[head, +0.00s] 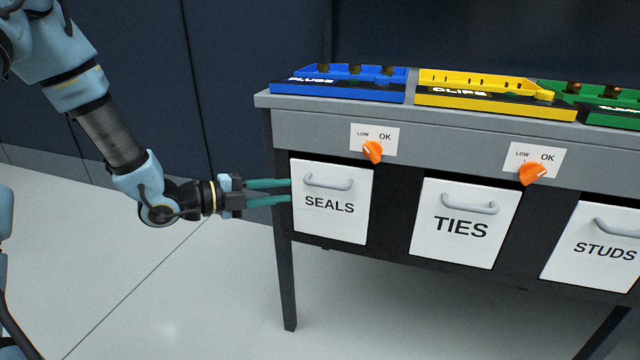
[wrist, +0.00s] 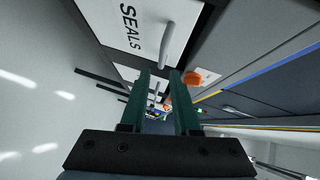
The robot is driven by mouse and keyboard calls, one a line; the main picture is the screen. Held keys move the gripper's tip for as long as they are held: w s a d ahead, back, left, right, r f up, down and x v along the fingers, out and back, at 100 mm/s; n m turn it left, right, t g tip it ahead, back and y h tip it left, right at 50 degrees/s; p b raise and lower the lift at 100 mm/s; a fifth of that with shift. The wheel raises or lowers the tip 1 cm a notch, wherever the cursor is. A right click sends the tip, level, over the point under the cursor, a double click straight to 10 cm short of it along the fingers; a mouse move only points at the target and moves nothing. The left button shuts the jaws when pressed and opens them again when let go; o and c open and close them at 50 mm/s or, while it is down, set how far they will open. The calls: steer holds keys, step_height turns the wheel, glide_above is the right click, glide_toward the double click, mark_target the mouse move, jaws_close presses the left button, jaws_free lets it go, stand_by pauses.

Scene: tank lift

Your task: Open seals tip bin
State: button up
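The seals tip bin (head: 331,224) is a white front with a grey handle (head: 328,184) near its top, at the left of the bench. It looks closed, with only a slight tilt that I cannot judge. In the wrist view the SEALS front (wrist: 128,30) and its handle (wrist: 167,45) show at the top, beyond the fingertips. My gripper (head: 288,191) is left of the bin, its two green fingers pointing right, tips by the bin's left edge. In the wrist view the fingers (wrist: 160,75) are apart with nothing between them. The handle is not between them.
The TIES bin (head: 464,248) and STUDS bin (head: 595,270) are to the right. Orange knobs (head: 373,151) and (head: 533,173) sit on the bench's front rail. Blue (head: 340,86), yellow (head: 490,101) and green trays stand on top. The floor left of the bench is clear.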

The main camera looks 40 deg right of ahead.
mark_target(322, 186)
steer(key=shift+m+g, duration=0.3)
steer(key=x, duration=1.1)
steer(key=shift+s+d+r, duration=0.1)
steer(key=shift+d, duration=0.15)
jaws_close()
stand_by(0.8)
